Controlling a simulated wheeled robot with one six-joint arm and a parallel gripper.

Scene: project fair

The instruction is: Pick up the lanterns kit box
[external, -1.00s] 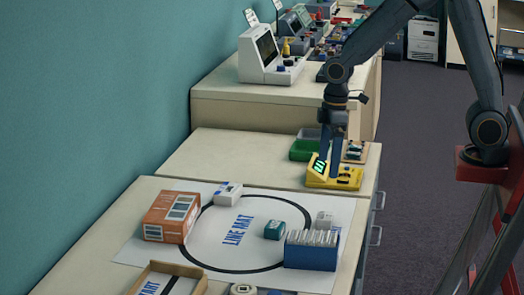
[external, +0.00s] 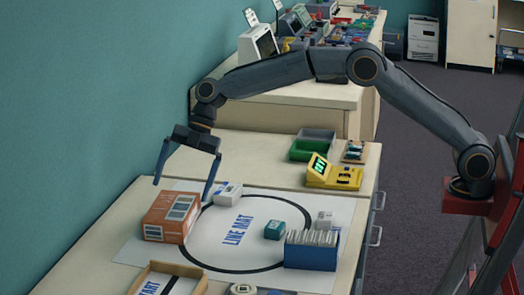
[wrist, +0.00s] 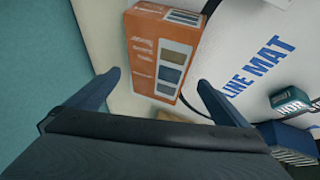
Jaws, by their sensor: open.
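An orange kit box (external: 171,217) with a pale printed label panel lies at the left edge of the white line mat, close to the teal wall. I take it to be the lanterns kit box; its lettering is too small to read. In the wrist view the orange box (wrist: 160,48) shows ahead of and between the fingers. My gripper (external: 184,190) is wide open and empty, above the box and apart from it, with one finger toward the wall and the other toward the mat.
A small white device (external: 228,190) sits right of the box. On the line mat (external: 215,245) are a teal box (external: 275,230) and a blue rack (external: 311,252). A yellow meter (external: 335,175) and green tray (external: 307,150) stand farther back. The teal wall (external: 90,110) is close on the left.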

